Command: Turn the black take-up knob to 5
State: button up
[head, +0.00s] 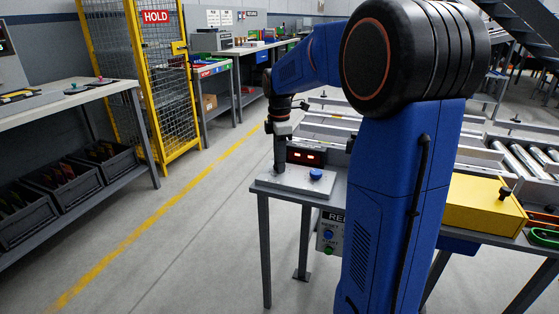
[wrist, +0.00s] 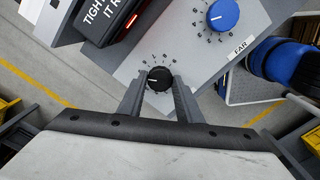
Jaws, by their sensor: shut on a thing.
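The black take-up knob (wrist: 159,79) sits on a pale grey panel (wrist: 140,60) with a ring of printed numbers around it. My gripper (wrist: 159,84) has one finger on each side of the knob and is shut on it. A short white pointer mark shows on the knob's top, but I cannot read which number it faces. In the head view my gripper (head: 280,168) points down onto the panel (head: 305,183) at the left end of the table, and it hides the black knob there.
A blue knob (wrist: 222,15) with its own dial, near a "FAR" label, stands close by; it also shows in the head view (head: 316,175). A dark box with a lit red display (head: 306,157) stands behind the panel. A yellow box (head: 483,205) is at the right.

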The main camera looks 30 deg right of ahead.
jog(key=shift+m, duration=0.4)
jog(key=o, duration=1)
jog(key=shift+o, duration=0.2)
jog(key=shift+r, duration=0.1)
notch_tip(320, 180, up, 17)
jog(key=shift+r, duration=0.1)
jog(key=s+a+f+m+t, duration=0.1)
jog(key=s+a+f+m, duration=0.2)
jog(key=s+f, duration=0.3)
jog(key=s+a+f+m+t, duration=0.2)
jog(key=s+a+f+m, duration=0.2)
jog(key=s, duration=1)
jog(key=s+a+f+m+t, duration=0.1)
jog(key=s+a+f+m, duration=0.3)
jog(key=s+f+m, duration=0.3)
jog(key=s+f, duration=0.3)
jog(key=s, duration=0.1)
jog(key=shift+a+t, duration=0.15)
jog(key=shift+t, duration=0.25)
